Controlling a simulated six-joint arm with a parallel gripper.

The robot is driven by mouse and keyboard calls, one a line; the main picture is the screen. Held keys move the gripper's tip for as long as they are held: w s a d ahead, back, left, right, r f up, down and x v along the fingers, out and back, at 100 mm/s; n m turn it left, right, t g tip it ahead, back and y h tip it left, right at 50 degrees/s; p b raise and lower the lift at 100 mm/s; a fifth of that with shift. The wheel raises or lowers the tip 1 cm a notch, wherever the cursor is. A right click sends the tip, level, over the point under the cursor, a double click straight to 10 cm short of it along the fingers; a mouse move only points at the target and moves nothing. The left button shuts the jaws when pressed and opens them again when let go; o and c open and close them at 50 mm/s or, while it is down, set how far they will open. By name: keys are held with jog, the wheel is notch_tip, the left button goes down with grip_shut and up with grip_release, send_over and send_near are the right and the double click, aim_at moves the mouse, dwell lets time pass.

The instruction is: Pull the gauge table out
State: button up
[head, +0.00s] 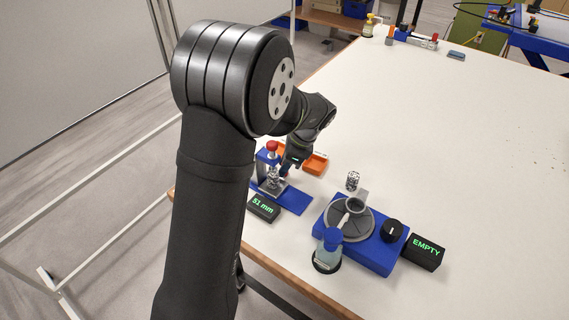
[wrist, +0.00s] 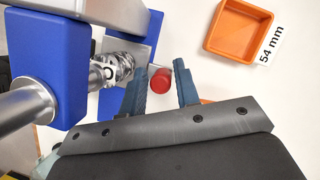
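The gauge is a blue stand with a red-topped silver plunger (head: 272,147) and a display reading 51 mm (head: 263,207). Its grey metal gauge table (wrist: 143,52) shows in the wrist view, with a speckled metallic cylinder (wrist: 120,68) on it beneath the plunger. A red knob (wrist: 161,80) shows at the table's outer side. My gripper (wrist: 168,78) is open, with the knob between its fingertips in the picture. The left finger appears very close to the knob, and a small gap shows at the right one. I cannot tell whether either touches. In the head view my gripper (head: 286,172) is low beside the gauge, partly hiding it.
Orange trays (head: 315,163) lie behind the gauge; one (wrist: 238,30) is labelled 54 mm. Another speckled cylinder (head: 353,181) stands to the right. A blue machine (head: 375,258) with a grey dish, a display reading EMPTY (head: 425,252) and a blue-capped bottle (head: 329,250) are in front.

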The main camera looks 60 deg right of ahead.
jog(key=shift+c, duration=0.2)
grip_shut()
jog(key=shift+s, duration=3.75)
jog(key=shift+o, duration=0.2)
grip_release()
jog(key=shift+s, duration=0.1)
